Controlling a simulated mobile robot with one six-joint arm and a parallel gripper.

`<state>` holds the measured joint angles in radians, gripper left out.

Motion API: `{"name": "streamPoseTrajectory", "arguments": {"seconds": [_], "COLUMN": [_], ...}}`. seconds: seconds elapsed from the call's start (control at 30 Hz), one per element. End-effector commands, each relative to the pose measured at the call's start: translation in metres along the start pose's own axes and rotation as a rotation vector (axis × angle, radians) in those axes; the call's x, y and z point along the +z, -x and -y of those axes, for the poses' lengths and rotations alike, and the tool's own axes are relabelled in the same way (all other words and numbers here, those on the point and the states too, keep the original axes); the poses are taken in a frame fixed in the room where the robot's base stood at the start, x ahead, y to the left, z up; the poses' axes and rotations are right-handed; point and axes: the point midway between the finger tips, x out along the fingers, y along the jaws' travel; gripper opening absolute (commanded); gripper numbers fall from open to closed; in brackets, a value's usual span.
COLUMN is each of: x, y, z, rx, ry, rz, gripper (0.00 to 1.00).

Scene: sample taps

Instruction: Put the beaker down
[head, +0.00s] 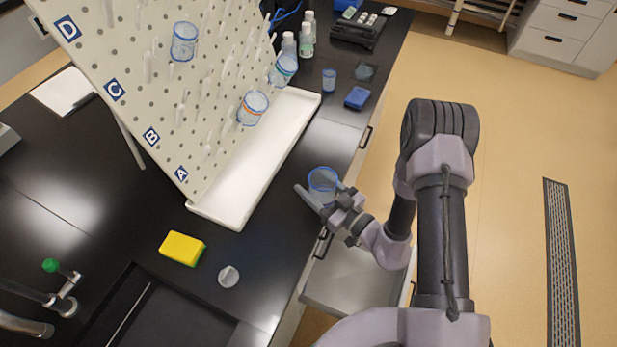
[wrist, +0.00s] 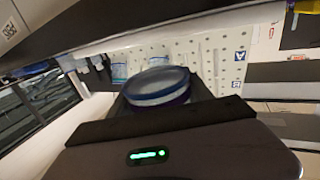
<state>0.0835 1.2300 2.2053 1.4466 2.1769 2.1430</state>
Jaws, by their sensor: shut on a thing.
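A clear beaker with a blue rim (head: 323,181) is at the front edge of the black bench (head: 300,240). My gripper (head: 326,197) is shut on it, with a finger on either side. In the wrist view the beaker (wrist: 158,85) shows between the dark fingers, its rim facing the camera. The beaker looks upright or nearly so. Its base is partly hidden by my gripper, so I cannot tell whether it touches the bench top.
A pegboard (head: 165,105) with several hung beakers stands over a white drip tray (head: 235,215), left of my gripper. A yellow sponge (head: 182,248) and a small clear item (head: 228,276) lie nearer. A drawer (head: 350,275) is open below. Bottles (head: 306,40) stand farther back.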

Motion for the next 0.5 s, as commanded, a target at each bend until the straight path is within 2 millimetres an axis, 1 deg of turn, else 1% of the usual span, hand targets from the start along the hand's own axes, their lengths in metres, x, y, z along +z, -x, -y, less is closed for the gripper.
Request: {"name": "streamPoseTrajectory", "arguments": {"seconds": [0.03,0.1,0.2,0.27,0.43,0.5], "x": [0.003,0.004,0.005,0.009,0.04,0.043], "y": [-0.015,-0.033,-0.048,-0.051,-0.052,-0.052], "z": [-0.005,-0.013,-0.02,-0.022,-0.022,-0.022], "rx": [-0.005,-0.003,-0.003,-0.001,-0.001,-0.001], "ry": [0.005,0.003,0.001,-0.001,-0.004,-0.002], "rz": [-0.003,-0.003,-0.002,0.0,0.002,0.0], "gripper": [0.13,0.13,0.13,0.13,0.13,0.13]}}
